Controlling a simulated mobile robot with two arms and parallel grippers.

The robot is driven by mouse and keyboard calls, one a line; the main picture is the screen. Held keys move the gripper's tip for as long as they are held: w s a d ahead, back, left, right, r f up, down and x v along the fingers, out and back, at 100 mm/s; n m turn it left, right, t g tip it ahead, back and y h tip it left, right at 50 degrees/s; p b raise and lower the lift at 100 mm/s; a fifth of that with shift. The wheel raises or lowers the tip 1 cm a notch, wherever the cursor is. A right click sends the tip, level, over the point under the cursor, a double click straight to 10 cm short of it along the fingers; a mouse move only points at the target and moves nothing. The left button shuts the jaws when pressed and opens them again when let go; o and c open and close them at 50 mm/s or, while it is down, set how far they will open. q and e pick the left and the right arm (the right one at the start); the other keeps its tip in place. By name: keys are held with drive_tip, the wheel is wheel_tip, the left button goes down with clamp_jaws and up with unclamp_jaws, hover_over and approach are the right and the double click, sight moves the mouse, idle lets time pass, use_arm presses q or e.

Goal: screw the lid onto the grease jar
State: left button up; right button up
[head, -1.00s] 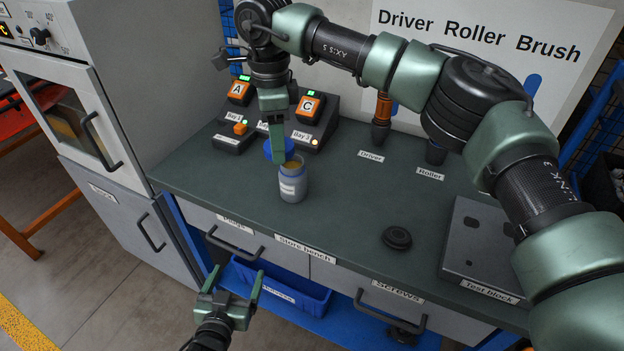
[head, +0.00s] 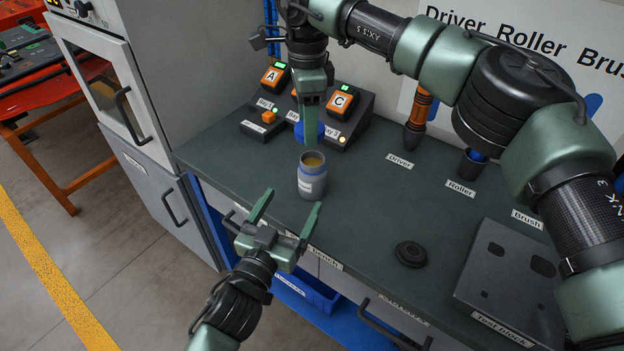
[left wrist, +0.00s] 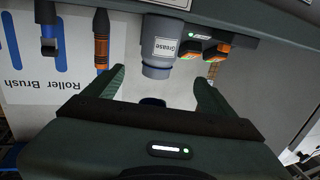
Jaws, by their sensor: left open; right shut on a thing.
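The grease jar (head: 312,182), grey-blue with a white label, stands upright and open on the bench, yellowish grease inside. In the left wrist view the jar (left wrist: 170,48) appears upside down, beyond the fingertips, its label reading "Grease". My right gripper (head: 311,138) is shut on the blue lid (head: 299,131), which appears just above and behind the jar mouth, apart from it. The finger hides part of the lid. My left gripper (head: 288,210) is open and empty in front of the jar, at the bench's front edge, fingers pointing toward it. It also shows in the left wrist view (left wrist: 158,83).
A black round piece (head: 410,253) and a grey test block (head: 512,285) lie to the right. A driver (head: 417,115) and a roller holder (head: 472,165) stand at the back. The bench (head: 365,205) right of the jar is clear.

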use_arm(q)
drive_tip(key=x, duration=1.2)
drive_tip(key=shift+d, duration=0.2)
use_arm(e)
drive_tip(key=shift+w+d+f, duration=0.1)
drive_tip(key=shift+w+d, duration=0.05)
drive_tip(key=shift+d, duration=0.15)
use_arm(q)
drive_tip(key=shift+f, duration=0.1)
clamp_jaws()
use_arm(e)
hover_over(311, 165)
drive_tip(key=shift+f, duration=2.5)
drive_tip(key=shift+f, duration=0.9)
drive_tip(key=shift+f, duration=0.6)
